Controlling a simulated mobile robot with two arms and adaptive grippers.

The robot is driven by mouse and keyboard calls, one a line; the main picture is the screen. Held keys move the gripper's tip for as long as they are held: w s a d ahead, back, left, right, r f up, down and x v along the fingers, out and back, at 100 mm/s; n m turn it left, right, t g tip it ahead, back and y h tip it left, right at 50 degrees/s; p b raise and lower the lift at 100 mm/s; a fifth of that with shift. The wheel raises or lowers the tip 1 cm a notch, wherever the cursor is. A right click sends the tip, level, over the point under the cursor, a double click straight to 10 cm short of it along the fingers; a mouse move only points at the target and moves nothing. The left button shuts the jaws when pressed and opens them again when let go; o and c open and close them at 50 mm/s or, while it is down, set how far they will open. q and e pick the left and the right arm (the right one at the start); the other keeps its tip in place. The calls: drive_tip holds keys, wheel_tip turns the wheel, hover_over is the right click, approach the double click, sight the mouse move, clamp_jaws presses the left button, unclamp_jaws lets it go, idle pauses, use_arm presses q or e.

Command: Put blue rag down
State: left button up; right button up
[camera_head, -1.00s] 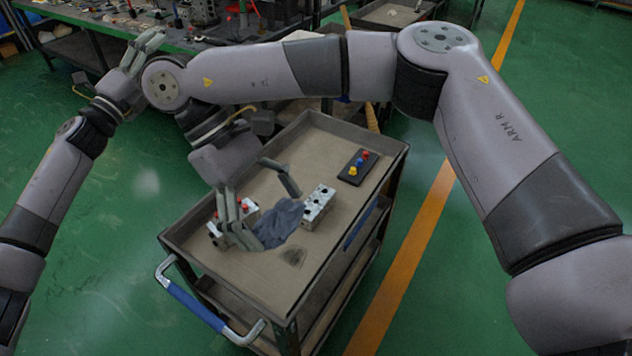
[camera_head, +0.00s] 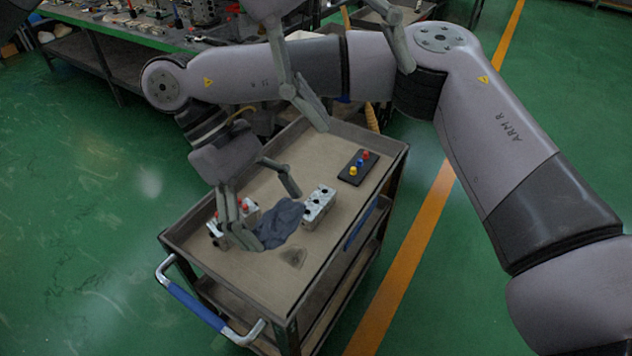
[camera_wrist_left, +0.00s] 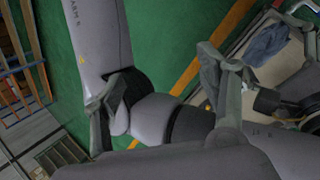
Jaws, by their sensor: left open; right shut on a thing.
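The blue rag (camera_head: 279,222) is a crumpled dark blue-grey cloth over the cart's top tray, between two valve blocks. It also shows at the upper right of the left wrist view (camera_wrist_left: 266,42). My right gripper (camera_head: 273,218) is low over the tray with its fingers on either side of the rag, shut on it. Whether the rag touches the tray is hard to tell. My left gripper (camera_head: 362,97) is open and empty, high up in front of my right arm. Its two fingers stand wide apart in the left wrist view (camera_wrist_left: 155,90).
One silver valve block (camera_head: 318,206) stands right of the rag; another (camera_head: 246,212) with red parts is partly hidden by my right gripper. A black plate (camera_head: 358,168) with coloured knobs lies at the tray's far right. The front of the cart tray (camera_head: 262,282) is bare.

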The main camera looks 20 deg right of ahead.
use_arm(q)
drive_tip(key=s+a+f+m+t+y, duration=0.2)
drive_tip(key=s+f+m+t+y, duration=0.2)
drive_tip(key=f+m+y, duration=0.2)
use_arm(e)
drive_tip(key=shift+s, duration=0.1)
use_arm(q)
drive_tip(key=m+t+y, duration=0.2)
drive_tip(key=y, duration=0.1)
approach(284, 222)
use_arm(e)
drive_tip(key=shift+d, duration=0.15)
use_arm(q)
drive_tip(key=shift+t, duration=0.7)
drive_tip(key=x, duration=0.6)
drive_tip(key=s+x, duration=0.1)
drive_tip(key=x, duration=0.2)
drive_tip(key=shift+a+f, duration=0.15)
drive_tip(key=shift+f, duration=0.45)
drive_tip(key=shift+w+m, duration=0.1)
drive_tip(key=shift+m, duration=0.2)
drive_tip(key=shift+c, duration=0.3)
drive_tip(key=c, duration=1.1)
use_arm(e)
drive_tip(key=shift+c, duration=0.6)
use_arm(q)
drive_tip(key=shift+c, duration=0.6)
use_arm(e)
drive_tip(key=o, duration=1.1)
